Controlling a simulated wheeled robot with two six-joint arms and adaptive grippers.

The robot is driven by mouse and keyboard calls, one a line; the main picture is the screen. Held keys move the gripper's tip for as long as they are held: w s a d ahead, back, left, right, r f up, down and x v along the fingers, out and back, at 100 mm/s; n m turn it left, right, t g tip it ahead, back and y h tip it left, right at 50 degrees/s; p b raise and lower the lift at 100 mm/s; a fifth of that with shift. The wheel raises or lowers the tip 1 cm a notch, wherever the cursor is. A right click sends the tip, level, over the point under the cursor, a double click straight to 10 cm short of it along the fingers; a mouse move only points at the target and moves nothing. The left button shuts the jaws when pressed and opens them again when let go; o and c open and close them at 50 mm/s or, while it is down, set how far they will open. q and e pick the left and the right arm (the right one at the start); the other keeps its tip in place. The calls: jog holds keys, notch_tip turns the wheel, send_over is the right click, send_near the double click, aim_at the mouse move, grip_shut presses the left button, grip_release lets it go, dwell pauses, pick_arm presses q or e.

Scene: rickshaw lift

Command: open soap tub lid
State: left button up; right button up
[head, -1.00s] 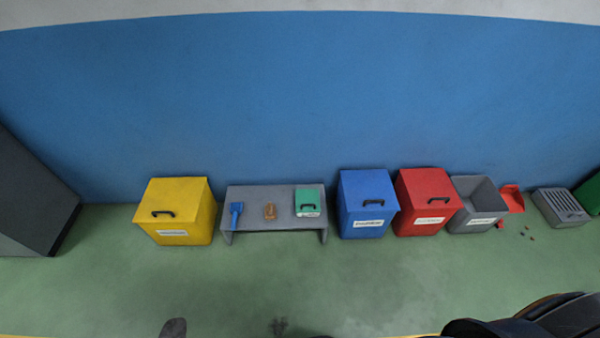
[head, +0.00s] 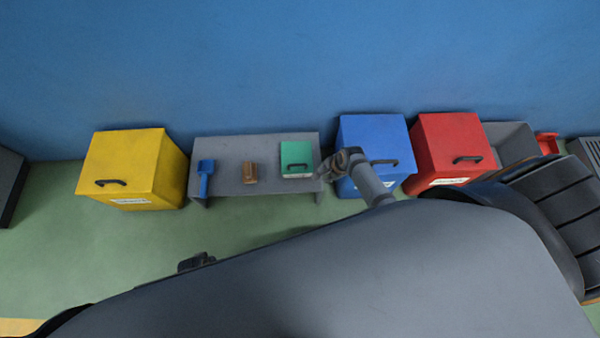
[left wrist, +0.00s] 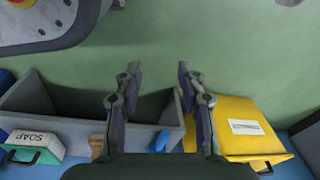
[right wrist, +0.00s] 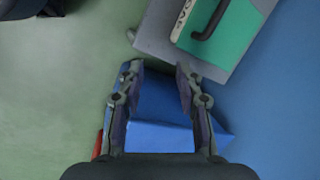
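The soap tub (head: 297,174) is a white box with a shut green lid (head: 297,153) and a black handle. It stands at the right end of the grey bench (head: 228,148). The left wrist view shows its SOAP label upside down on the white front (left wrist: 36,142). The right wrist view shows the green lid (right wrist: 238,36) and the black handle (right wrist: 211,20). My right gripper (head: 328,168) is right of the tub in the head view, in front of the blue bin; its fingers (right wrist: 158,68) are open and empty. My left gripper (left wrist: 158,68) is open and empty, facing the bench and yellow bin.
A blue scoop (head: 205,176) and a brown brush-like block (head: 250,173) lie on the bench. A yellow bin (head: 130,165) stands left of it. Blue (head: 372,135) and red (head: 450,135) bins stand right. The blue wall is behind; green floor is clear in front.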

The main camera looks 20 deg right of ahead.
jog(key=w+a+r+m+y+b, duration=0.2)
jog(key=w+a+r+m+b, duration=0.15)
jog(key=w+m, duration=0.2)
jog(key=b, duration=0.3)
send_over(298, 164)
jog(key=s+d, duration=0.2)
notch_tip(298, 164, down, 4)
jog(key=shift+n, duration=0.35)
jog(key=b+x, duration=0.1)
jog(key=x, duration=0.1)
jog(key=b+x, duration=0.1)
jog(key=x, duration=0.1)
jog(key=shift+d+f, duration=0.2)
jog(key=shift+f, duration=0.1)
jog(key=shift+w+a+f+t, duration=0.15)
jog(key=shift+w+f+t, duration=0.05)
jog(key=shift+f+t, duration=0.1)
pick_arm(q)
jog(key=w+d+r, duration=0.2)
jog(key=r, duration=0.4)
jog(key=w+d+r+h, duration=0.1)
jog(key=w+d+r, duration=0.1)
jog(key=r, duration=0.4)
jog(key=shift+w+d+r, duration=0.2)
jog(key=shift+d+r, duration=0.05)
jog(key=shift+d, duration=0.1)
pick_arm(e)
jog(key=shift+c, duration=0.3)
grip_shut()
